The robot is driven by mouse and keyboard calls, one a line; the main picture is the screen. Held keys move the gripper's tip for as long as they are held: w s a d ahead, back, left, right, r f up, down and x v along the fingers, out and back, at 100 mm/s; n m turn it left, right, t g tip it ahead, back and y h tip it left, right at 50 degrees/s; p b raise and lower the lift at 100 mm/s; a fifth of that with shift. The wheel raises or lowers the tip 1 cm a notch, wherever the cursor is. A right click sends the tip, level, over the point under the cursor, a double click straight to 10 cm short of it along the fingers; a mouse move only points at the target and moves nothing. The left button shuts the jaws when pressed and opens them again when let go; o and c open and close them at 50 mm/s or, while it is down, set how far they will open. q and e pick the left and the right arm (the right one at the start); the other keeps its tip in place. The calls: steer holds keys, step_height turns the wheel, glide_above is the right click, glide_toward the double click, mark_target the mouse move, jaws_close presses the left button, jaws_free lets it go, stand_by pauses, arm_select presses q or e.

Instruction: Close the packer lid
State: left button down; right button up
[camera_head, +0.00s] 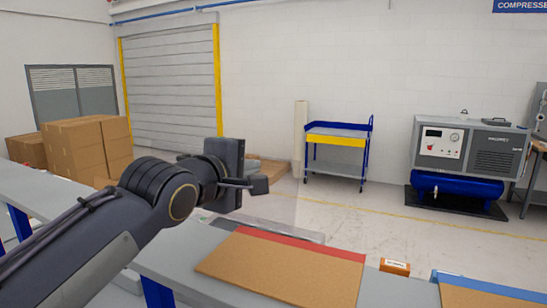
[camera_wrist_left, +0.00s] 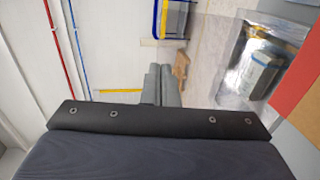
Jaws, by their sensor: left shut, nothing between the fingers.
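My left gripper (camera_head: 258,185) reaches in from the left in the head view, above and behind the front bench. Its fingers are shut and empty, and they also show together in the left wrist view (camera_wrist_left: 161,84). A low grey unit that looks like the packer (camera_head: 310,236) lies just behind the cork board, partly hidden by my arm. A faint see-through panel, perhaps its lid (camera_wrist_left: 222,60), shows to the right of the fingers in the wrist view. A clear bag with a blue and white item (camera_wrist_left: 262,68) lies beyond it. My right gripper is not in view.
A cork board with a red edge (camera_head: 285,268) lies on the grey bench (camera_head: 185,252). A small orange box (camera_head: 395,266) and a blue-edged board (camera_head: 485,292) are at its right. Cardboard boxes (camera_head: 85,145), a blue cart (camera_head: 338,140) and a compressor (camera_head: 465,150) stand farther back.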

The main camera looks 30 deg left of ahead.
mark_target(278, 161)
arm_select(q)
steer(key=w+p, duration=0.1)
steer(key=w, duration=0.2)
steer(key=w+f+p, duration=0.1)
steer(key=w, duration=0.2)
steer(key=w+a+p, duration=0.1)
steer(key=w, duration=0.3)
steer(key=shift+f, duration=0.4)
steer(key=shift+w+a+f+b, duration=0.1)
steer(key=shift+w+f+b, duration=0.05)
steer(key=shift+w+b, duration=0.25)
steer(key=w+b, duration=0.1)
steer(key=w, duration=0.1)
steer(key=w+f+b, duration=0.1)
steer(key=w, duration=0.1)
steer(key=w+b, duration=0.1)
steer(key=w, duration=0.2)
steer(key=shift+a+f, duration=0.25)
steer(key=shift+a, duration=0.05)
steer(key=w+a+f+g+p, duration=0.1)
steer(key=w+f, duration=0.3)
steer(key=w, duration=0.5)
steer(key=shift+w+p, duration=0.25)
steer(key=shift+p, duration=0.15)
steer(key=shift+a, duration=0.1)
